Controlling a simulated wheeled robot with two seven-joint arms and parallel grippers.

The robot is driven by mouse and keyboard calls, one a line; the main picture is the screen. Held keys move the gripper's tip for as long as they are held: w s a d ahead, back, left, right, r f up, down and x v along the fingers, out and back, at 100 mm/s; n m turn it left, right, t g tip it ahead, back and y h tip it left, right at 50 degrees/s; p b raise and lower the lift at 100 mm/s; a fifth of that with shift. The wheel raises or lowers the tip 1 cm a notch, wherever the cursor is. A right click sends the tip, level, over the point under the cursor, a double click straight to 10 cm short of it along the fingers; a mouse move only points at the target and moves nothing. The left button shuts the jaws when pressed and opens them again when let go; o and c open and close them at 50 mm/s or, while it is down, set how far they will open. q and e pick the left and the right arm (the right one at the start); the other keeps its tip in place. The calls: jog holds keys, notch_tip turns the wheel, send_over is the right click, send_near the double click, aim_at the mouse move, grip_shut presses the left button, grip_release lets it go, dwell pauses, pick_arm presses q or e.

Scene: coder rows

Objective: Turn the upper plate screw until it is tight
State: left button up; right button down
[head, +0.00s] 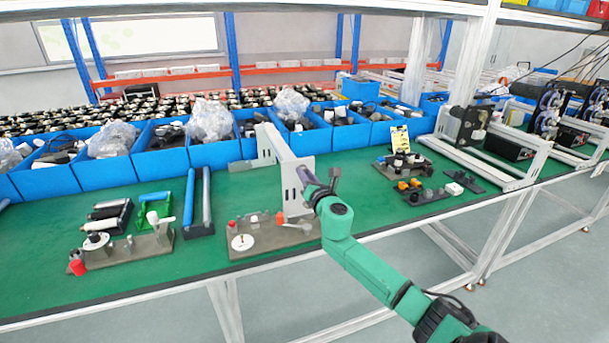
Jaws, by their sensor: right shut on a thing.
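A light grey metal plate (290,188) stands upright at the near end of a grey bracket frame (284,150) on the green bench. My right gripper (310,182) reaches in from the lower right, at the upper part of the plate's right side. It is shut at the place of the upper plate screw; a small purple part shows by its fingers. The screw itself is mostly hidden by the gripper, and I cannot see how far in it sits. My left gripper is not in view.
A fixture board (262,243) with a white disc and small parts lies below the plate. Another board (125,250) and two rollers (198,200) lie to the left. Blue bins (105,172) line the back. Small parts (408,162) lie to the right. Green bench between is clear.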

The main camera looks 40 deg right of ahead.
jog(key=c, duration=0.8)
grip_release()
jog(key=shift+c, duration=0.2)
jog(key=n+p, duration=0.1)
jog(key=n, duration=0.1)
jog(key=n+p, duration=0.1)
jog(key=n, duration=0.2)
jog(key=n+p, duration=0.1)
jog(key=n, duration=0.1)
jog(key=shift+d+r+n, duration=0.1)
jog(key=shift+r+n, duration=0.3)
jog(key=shift+f+n, duration=0.45)
jog(key=shift+n, duration=0.65)
